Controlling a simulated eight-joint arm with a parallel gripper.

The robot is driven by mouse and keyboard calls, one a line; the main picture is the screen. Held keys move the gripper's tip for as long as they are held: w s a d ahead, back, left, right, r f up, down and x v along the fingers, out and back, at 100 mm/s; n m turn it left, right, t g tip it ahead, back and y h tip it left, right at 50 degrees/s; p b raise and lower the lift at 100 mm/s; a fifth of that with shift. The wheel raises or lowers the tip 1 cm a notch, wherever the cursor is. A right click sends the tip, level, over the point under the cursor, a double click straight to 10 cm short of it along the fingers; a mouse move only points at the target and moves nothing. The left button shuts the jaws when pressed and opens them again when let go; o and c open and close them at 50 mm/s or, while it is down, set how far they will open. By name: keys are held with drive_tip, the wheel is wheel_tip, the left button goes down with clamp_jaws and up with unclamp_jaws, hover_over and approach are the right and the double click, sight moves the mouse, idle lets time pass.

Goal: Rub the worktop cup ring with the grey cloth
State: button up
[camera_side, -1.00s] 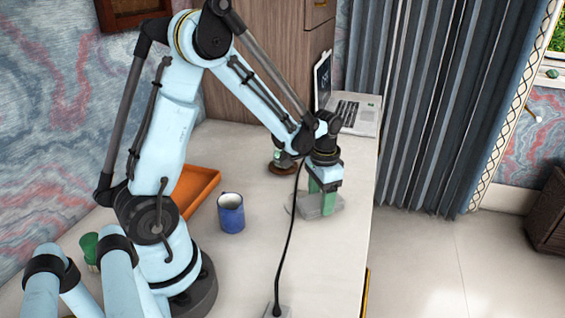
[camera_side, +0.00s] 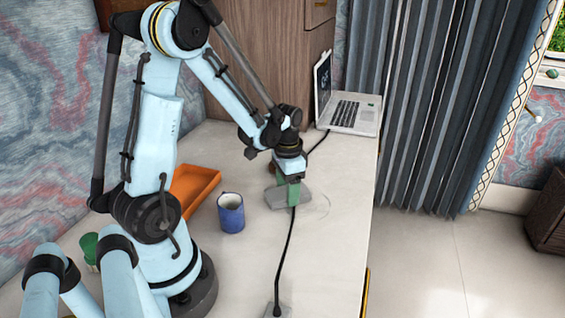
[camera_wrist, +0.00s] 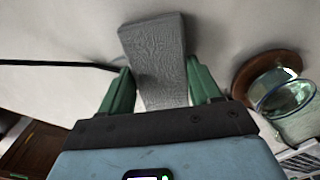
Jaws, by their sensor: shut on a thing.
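The grey cloth (camera_side: 275,198) lies flat on the pale worktop (camera_side: 255,265) below my gripper (camera_side: 292,195). My gripper is shut on the cloth, with its green fingers pointing down. In the wrist view, the cloth (camera_wrist: 156,62) sits between the two green fingers (camera_wrist: 160,88). The cup ring (camera_side: 322,204) shows as a faint round mark on the worktop, just right of the cloth. Part of the ring's left side may be hidden by the cloth and fingers.
A blue mug (camera_side: 231,214) and an orange tray (camera_side: 196,186) stand to the left. An open laptop (camera_side: 350,113) is at the back right. A black cable runs past my gripper. A glass on a brown round base (camera_wrist: 285,88) shows in the wrist view.

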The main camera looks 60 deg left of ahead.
sight(306, 192)
drive_tip(key=shift+w+a, duration=0.35)
drive_tip(key=shift+w, duration=0.05)
drive_tip(key=shift+w+d, duration=1.6)
drive_tip(key=shift+w, duration=0.05)
drive_tip(key=shift+w+d, duration=2.1)
drive_tip(key=shift+d, duration=0.05)
wheel_tip(306, 192, up, 8)
drive_tip(key=shift+r, duration=0.1)
